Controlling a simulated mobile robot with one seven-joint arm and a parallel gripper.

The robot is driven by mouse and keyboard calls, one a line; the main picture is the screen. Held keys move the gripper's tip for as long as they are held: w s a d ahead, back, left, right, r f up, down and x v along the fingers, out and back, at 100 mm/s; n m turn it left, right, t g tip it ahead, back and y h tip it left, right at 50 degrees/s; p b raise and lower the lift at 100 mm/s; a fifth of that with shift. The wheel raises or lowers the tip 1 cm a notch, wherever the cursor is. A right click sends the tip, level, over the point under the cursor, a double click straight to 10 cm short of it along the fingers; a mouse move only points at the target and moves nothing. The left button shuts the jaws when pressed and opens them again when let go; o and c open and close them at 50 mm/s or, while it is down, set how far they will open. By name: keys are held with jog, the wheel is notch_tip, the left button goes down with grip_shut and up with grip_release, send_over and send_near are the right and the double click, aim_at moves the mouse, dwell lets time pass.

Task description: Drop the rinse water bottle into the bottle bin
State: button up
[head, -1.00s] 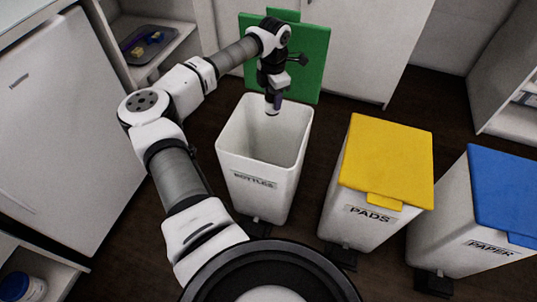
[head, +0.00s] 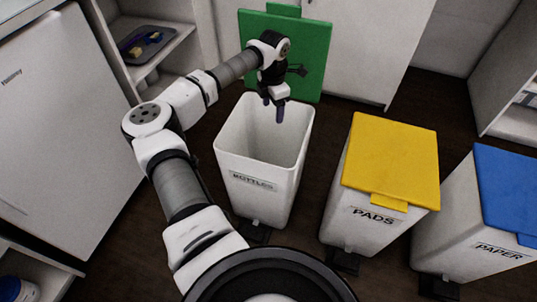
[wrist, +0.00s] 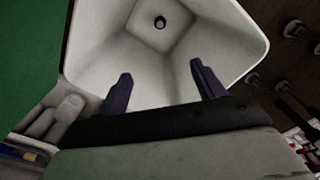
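The white bin labelled BOTTLES (head: 253,182) stands with its green lid (head: 312,62) swung up behind it. My gripper (head: 273,109) hangs over the bin's opening. In the wrist view its two dark fingers (wrist: 163,85) are wide apart with nothing between them. Below them, inside the bin (wrist: 110,60), a small round thing with a dark centre and pale rim (wrist: 160,22) shows near the bottom. It looks like the bottle seen end-on, clear of the fingers. The head view does not show the bottle; the bin's front wall hides the bottom.
A yellow-lidded PADS bin (head: 388,165) and a blue-lidded PAPER bin (head: 480,235) stand to the right, both closed. A shelf at the upper left holds a grey tray (head: 146,44) with small blue and yellow items. White cabinets stand at the left and behind.

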notch_tip(320, 180, up, 14)
jog(key=p, duration=0.1)
dwell(0.5)
